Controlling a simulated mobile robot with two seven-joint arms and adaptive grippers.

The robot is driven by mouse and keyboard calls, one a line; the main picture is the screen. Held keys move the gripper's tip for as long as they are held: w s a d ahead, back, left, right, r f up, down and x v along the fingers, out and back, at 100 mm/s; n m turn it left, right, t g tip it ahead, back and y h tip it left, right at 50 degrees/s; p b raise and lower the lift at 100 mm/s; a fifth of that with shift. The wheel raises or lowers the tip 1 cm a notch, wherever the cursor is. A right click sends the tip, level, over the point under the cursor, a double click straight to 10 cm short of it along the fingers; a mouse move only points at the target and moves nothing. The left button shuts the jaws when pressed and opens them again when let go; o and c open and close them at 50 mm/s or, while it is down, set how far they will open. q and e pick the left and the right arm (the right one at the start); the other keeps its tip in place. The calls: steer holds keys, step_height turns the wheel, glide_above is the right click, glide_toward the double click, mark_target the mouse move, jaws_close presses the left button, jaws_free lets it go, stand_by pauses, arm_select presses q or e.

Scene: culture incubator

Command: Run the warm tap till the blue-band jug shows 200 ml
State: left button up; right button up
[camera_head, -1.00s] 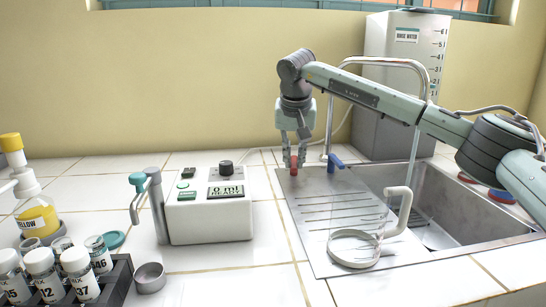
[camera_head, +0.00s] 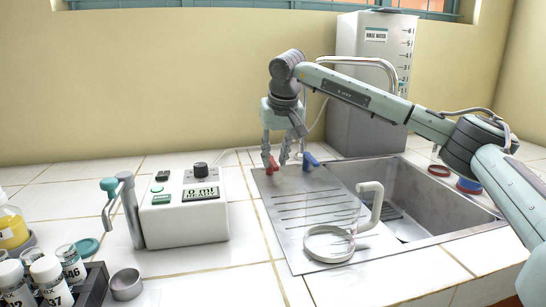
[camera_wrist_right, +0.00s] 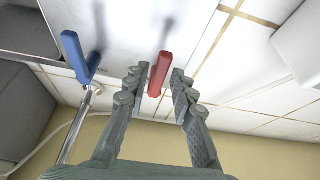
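My right gripper (camera_head: 276,158) is over the red tap lever (camera_head: 271,164) behind the drainboard. In the right wrist view its fingers (camera_wrist_right: 157,82) are apart, one on each side of the red lever (camera_wrist_right: 160,73), with a small gap at each side. The blue tap lever (camera_head: 311,159) stands just right of it, also in the wrist view (camera_wrist_right: 78,57). The chrome spout (camera_head: 350,60) arches toward the sink, partly hidden by my arm; I see no water stream. A clear jug (camera_head: 330,244) with a pale handle is on the drainboard; no band or level is readable. My left gripper is out of view.
The sink basin (camera_head: 405,200) is right of the drainboard. A red piece (camera_head: 438,171) and a blue piece (camera_head: 469,186) are beyond it. A grey rinse water tank (camera_head: 375,90) stands behind. Left are a white dispenser (camera_head: 185,215) and several vials (camera_head: 45,270).

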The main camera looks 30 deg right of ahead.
steer(key=shift+o, duration=0.3)
steer(key=v, duration=1.2)
steer(key=shift+f, duration=0.1)
